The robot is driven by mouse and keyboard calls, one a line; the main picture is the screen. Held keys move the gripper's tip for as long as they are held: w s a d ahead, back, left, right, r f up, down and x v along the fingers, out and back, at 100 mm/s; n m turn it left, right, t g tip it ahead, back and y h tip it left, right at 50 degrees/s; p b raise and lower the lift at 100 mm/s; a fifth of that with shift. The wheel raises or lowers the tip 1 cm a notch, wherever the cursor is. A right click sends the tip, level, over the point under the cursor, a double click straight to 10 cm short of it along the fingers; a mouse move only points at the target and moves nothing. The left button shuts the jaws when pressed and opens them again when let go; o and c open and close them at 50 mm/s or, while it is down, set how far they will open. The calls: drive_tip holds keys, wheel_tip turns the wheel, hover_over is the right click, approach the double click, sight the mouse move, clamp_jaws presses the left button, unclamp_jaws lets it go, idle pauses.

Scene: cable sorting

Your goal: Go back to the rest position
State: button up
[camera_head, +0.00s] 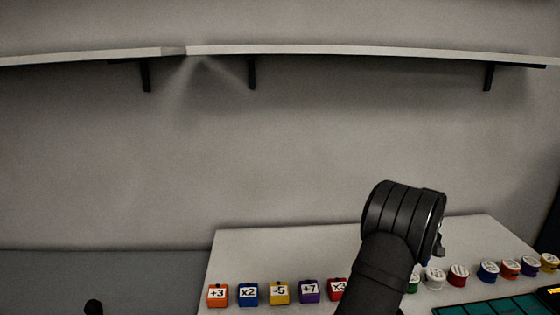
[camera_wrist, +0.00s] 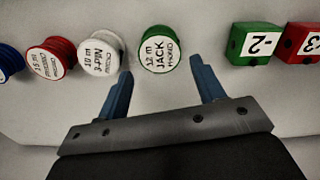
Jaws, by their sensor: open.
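My gripper (camera_wrist: 160,92) shows in the wrist view with its two blue fingers apart and nothing between them. A green spool (camera_wrist: 160,53) labelled "12 m JACK" stands just beyond the fingertips, roughly in line with the gap. A white spool (camera_wrist: 101,52) labelled "3-PIN" is beside it, close to the left finger. In the head view my dark arm rises over the table (camera_head: 290,245), and the gripper's fingers are mostly hidden behind it.
A red spool (camera_wrist: 52,58) and a blue spool (camera_wrist: 9,62) continue the row. A green block (camera_wrist: 254,43) marked -2 and a red block (camera_wrist: 302,43) stand to the right. In the head view, a teal compartment tray (camera_head: 480,309) lies front right, and a shelf (camera_head: 330,50) crosses the wall above.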

wheel_tip(320, 180, down, 7)
wheel_tip(320, 180, up, 2)
drive_tip(key=shift+r, duration=1.05)
